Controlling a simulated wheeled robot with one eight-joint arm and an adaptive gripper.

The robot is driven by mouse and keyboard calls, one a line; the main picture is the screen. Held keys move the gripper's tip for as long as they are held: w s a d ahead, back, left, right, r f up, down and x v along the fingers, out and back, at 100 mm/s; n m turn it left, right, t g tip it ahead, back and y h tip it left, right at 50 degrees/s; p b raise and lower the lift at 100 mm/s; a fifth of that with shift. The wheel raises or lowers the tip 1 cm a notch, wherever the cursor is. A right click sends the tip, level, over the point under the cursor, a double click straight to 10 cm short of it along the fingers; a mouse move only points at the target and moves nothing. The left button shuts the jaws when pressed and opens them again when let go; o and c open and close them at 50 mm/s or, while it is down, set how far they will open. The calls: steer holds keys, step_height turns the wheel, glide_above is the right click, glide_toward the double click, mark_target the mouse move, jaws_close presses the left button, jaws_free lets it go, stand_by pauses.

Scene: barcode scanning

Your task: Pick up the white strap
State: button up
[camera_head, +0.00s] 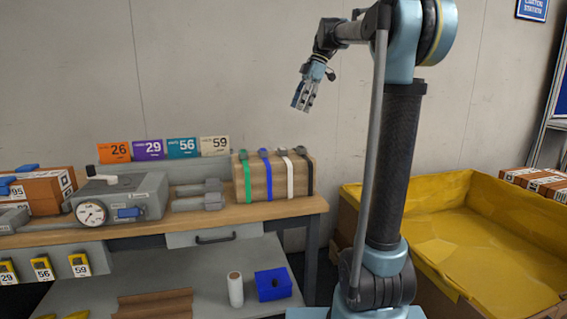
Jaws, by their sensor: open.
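The white strap (290,178) hangs over the front of a wooden block (255,184) at the right end of the workbench. It lies between a blue strap (266,177) on its left and a dark strap (310,176) on its right. A green strap (245,179) is at the far left of the block. The straps have grey ends on top of the block. My gripper (303,103) is open and empty, pointing down in the air, above and slightly right of the block, well apart from the straps.
A grey device with a dial (92,212) and grey bars (199,203) stand left of the block on the workbench (240,218). Numbered cards (148,149) stand behind. A yellow-lined bin (440,194) is at right. The air between my gripper and the block is clear.

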glide_above(283, 148)
steer(key=d, duration=0.2)
step_height(283, 148, down, 11)
steer(key=shift+s+r, duration=0.1)
steer(key=shift+w+d+x, duration=0.1)
steer(key=shift+w+x, duration=0.05)
steer(key=shift+x, duration=1.2)
steer(key=shift+w+d+x, duration=0.1)
steer(key=shift+x, duration=1.25)
steer(key=c, duration=1.3)
